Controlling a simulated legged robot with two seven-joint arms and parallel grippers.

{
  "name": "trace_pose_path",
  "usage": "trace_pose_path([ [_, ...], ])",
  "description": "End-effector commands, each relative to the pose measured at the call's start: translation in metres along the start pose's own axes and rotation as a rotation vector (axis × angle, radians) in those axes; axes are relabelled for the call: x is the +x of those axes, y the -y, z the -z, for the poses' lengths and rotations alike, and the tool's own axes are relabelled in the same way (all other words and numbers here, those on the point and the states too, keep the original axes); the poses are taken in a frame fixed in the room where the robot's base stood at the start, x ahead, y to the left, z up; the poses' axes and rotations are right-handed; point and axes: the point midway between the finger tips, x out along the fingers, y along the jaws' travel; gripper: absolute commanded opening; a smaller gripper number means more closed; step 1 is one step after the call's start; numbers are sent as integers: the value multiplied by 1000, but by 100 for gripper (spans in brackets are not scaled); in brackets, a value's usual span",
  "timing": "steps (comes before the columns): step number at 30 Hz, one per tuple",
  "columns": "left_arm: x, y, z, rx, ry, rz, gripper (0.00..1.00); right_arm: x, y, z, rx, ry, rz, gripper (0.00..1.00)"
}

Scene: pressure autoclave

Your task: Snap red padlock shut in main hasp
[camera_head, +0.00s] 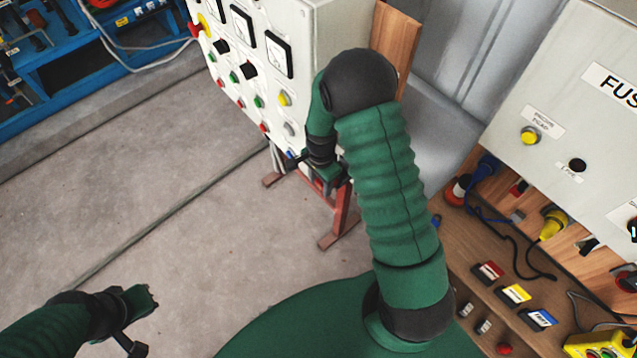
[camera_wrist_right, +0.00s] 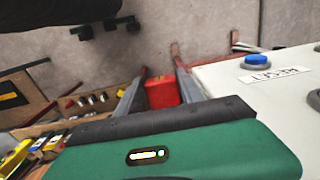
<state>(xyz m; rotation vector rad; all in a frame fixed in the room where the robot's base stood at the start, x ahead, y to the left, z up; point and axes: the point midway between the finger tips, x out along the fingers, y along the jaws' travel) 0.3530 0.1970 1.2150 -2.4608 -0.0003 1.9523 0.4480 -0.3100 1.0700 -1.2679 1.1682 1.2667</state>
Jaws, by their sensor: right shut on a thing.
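The red padlock (camera_wrist_right: 162,93) shows in the right wrist view between the two fingers of my right gripper (camera_wrist_right: 160,88), which is shut on it. Its shackle cannot be made out. In the head view my right gripper (camera_head: 322,172) is at the lower edge of the white panel cabinet (camera_head: 345,25), largely hidden by my own wrist and forearm. The main hasp cannot be made out in either view. My left gripper (camera_head: 140,318) is at the lower left over bare floor, its fingers apart and empty.
The panel carries gauges and coloured buttons, with a blue button (camera_wrist_right: 257,61) close to my right gripper. A red stand (camera_head: 340,215) is below. On the right is a wooden bench (camera_head: 475,260) with cables and labelled blocks under a grey fuse box (camera_head: 560,85). The left floor is clear.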

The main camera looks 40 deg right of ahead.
Motion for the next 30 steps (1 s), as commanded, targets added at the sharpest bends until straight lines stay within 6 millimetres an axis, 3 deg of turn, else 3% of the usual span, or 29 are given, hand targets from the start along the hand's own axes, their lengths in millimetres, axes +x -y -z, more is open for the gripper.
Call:
trace_pose_path([
  [27,1,0,0,0,0,0,0,0,0,14,0,0,0,0],
  [28,1,0,0,0,0,0,0,0,0,14,0,0,0,47],
  [30,1,0,0,0,0,0,0,0,0,14,0,0,0,57],
])
